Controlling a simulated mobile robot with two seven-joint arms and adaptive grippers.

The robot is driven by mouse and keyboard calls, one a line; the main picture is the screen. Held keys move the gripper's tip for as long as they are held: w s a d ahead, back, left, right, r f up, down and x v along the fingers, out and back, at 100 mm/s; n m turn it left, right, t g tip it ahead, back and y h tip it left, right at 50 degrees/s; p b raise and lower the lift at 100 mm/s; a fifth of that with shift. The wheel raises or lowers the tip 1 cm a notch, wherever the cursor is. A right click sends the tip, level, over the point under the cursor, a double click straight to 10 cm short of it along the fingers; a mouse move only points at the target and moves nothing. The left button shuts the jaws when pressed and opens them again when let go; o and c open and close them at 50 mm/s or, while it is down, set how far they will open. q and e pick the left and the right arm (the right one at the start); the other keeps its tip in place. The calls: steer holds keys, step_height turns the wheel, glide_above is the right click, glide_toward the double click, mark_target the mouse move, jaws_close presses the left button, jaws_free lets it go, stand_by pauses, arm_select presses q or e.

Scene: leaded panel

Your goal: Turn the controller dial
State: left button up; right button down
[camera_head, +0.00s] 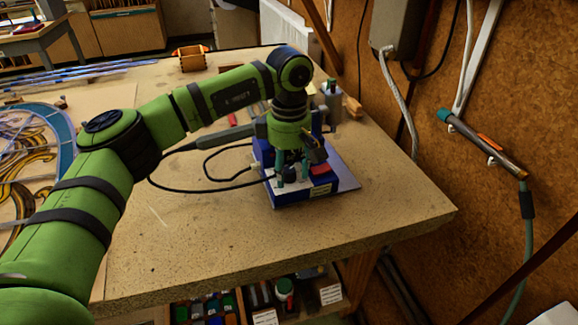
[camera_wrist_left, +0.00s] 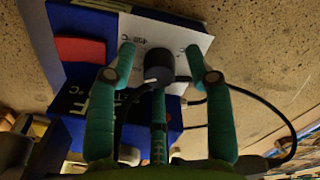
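The controller is a blue box (camera_head: 316,189) near the right part of the workbench; its blue body also shows in the left wrist view (camera_wrist_left: 70,18). Its black dial (camera_wrist_left: 158,64) stands on a white printed face. My left gripper (camera_head: 291,178) points down over the controller. The dial is partly hidden by the gripper in the head view. My right gripper is not in view.
A red block-like part (camera_wrist_left: 80,50) sits on the controller beside the white face. A black cable (camera_head: 205,188) loops left of it. A stained-glass panel (camera_head: 30,150) lies at the far left. The bench front (camera_head: 330,220) is clear; a brown wall (camera_head: 480,80) stands right.

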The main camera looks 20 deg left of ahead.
mark_target(289, 169)
arm_select(q)
steer(key=shift+r, duration=0.15)
step_height(289, 169, up, 12)
stand_by(0.6)
